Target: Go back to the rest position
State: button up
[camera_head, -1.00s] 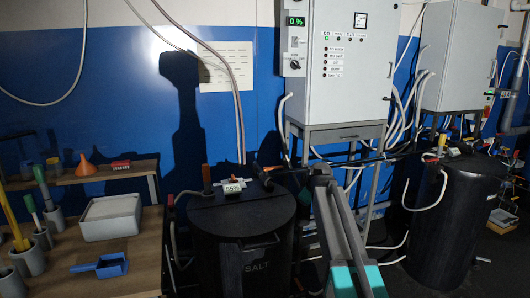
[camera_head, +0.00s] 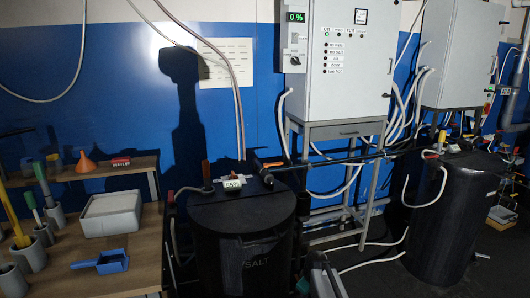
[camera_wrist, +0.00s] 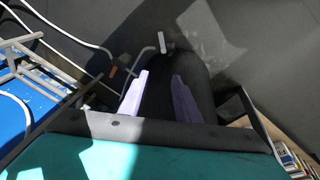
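My gripper (camera_wrist: 158,98) shows in the wrist view as two pale purple fingers, spread apart with nothing held between them. A dark rounded shape lies behind and between the fingers, probably a black tank; how far off it is, I cannot tell. In the head view only a small part of my arm shows at the bottom edge, right of the black salt tank (camera_head: 242,235). The gripper itself is not seen there.
A workbench (camera_head: 135,250) at left holds a grey box (camera_head: 110,215), a blue scoop (camera_head: 102,263) and an orange funnel (camera_head: 86,164). A control cabinet (camera_head: 350,75) reads 0 %. A second black tank (camera_head: 452,215) stands at right. Loose hoses cross between them.

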jog(key=s+f+m+g, duration=0.1)
jog(key=s+f+g, duration=0.1)
jog(key=s+f, duration=0.85)
jog(key=s+f+m+g, duration=0.1)
jog(key=s+f+g, duration=0.2)
jog(key=s+f, duration=0.75)
jog(key=s+m+g, duration=0.3)
jog(key=s+m, duration=0.3)
jog(key=s, duration=1.9)
jog(key=shift+s+m+g, duration=0.2)
jog(key=shift+m+g, duration=0.1)
jog(key=shift+m, duration=0.1)
